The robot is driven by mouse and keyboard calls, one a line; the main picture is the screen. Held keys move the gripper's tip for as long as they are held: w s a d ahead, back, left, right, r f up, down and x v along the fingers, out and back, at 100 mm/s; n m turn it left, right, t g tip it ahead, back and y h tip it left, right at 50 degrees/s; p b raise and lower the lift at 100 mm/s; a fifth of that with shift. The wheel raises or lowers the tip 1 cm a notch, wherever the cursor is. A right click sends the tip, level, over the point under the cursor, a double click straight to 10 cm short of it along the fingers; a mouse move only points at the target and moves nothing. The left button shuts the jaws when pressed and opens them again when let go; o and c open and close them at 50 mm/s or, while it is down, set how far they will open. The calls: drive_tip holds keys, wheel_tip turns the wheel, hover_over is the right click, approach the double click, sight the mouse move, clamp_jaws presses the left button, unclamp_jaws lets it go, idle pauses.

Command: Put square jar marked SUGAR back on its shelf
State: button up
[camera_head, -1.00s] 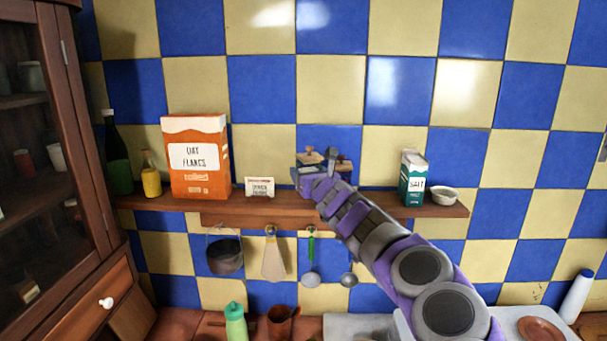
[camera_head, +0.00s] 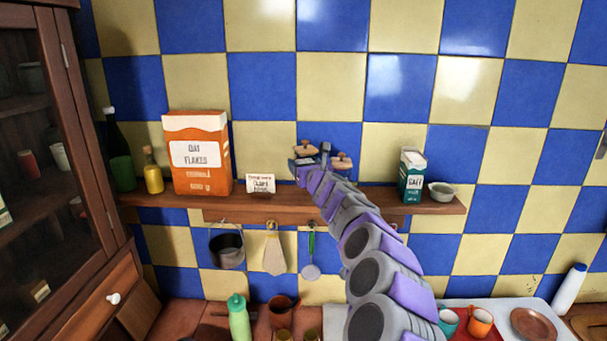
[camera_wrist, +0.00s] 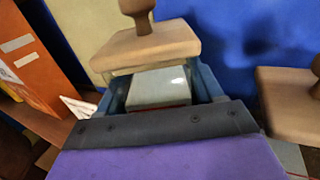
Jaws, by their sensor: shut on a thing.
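My gripper (camera_head: 306,166) is at the shelf, in the gap between the small card box and the salt carton. In the wrist view my gripper (camera_wrist: 160,86) is shut on a pale square jar (camera_wrist: 158,88) with a square wooden knobbed lid. That lid (camera_head: 307,146) shows above my gripper in the head view. No marking is readable on the held jar, and its base is hidden. A second wooden lid (camera_head: 342,159) shows just to the right, lower; it is also at the right of the wrist view (camera_wrist: 287,100). The wooden shelf (camera_head: 270,214) runs along the tiled wall.
On the shelf stand an orange oat flakes box (camera_head: 198,155), a small white box (camera_head: 261,184), a teal salt carton (camera_head: 412,176) and a small bowl (camera_head: 441,191). Utensils and a pot (camera_head: 227,250) hang below. A dark cabinet (camera_head: 45,150) bounds the left.

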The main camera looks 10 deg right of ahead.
drive_tip(key=shift+f+b, duration=0.45)
drive_tip(key=shift+f, duration=1.35)
drive_tip(key=shift+r, duration=0.1)
drive_tip(key=o, duration=1)
drive_tip(key=shift+s, duration=0.15)
